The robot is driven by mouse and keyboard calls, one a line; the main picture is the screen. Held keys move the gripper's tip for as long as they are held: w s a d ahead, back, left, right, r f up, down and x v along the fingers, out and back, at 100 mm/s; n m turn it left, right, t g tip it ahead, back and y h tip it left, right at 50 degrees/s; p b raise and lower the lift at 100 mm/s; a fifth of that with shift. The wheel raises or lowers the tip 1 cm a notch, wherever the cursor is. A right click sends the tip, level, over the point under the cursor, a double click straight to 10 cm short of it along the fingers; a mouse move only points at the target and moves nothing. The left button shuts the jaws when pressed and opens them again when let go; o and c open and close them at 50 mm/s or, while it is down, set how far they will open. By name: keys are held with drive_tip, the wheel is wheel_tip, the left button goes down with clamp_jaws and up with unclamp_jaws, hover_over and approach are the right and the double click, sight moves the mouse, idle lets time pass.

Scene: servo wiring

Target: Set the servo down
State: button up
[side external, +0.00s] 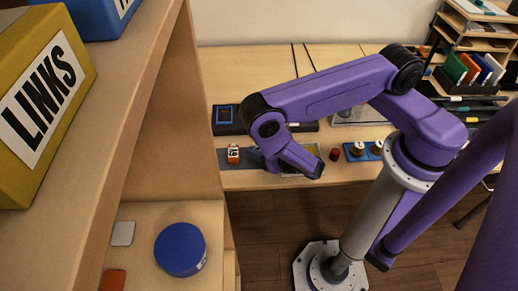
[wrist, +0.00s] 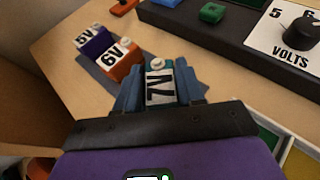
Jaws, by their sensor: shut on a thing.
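My gripper (wrist: 158,88) is shut on a teal servo (wrist: 160,66) with a white "7V" label and a pale round top. The blue fingers sit on both sides of it. The servo is over or on a grey-blue mat (wrist: 202,88); I cannot tell whether it touches. To its left on the mat stand an orange "6V" servo (wrist: 122,66) and a purple "5V" servo (wrist: 93,41). In the side view the orange servo (side external: 233,154) shows at the left end of the bench; my arm hides the held servo and most of the gripper.
A dark unit with a "VOLTS" dial (wrist: 298,34) and a green block (wrist: 212,12) lies behind the mat. A compartment tray (wrist: 300,157) is near right. A blue board (side external: 362,151) and a red knob (side external: 335,154) are further right. Shelving with a "LINKS" bin (side external: 40,105) stands left.

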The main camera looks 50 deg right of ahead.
drive_tip(key=shift+f, duration=0.1)
drive_tip(key=o, duration=1)
drive_tip(key=shift+o, duration=0.2)
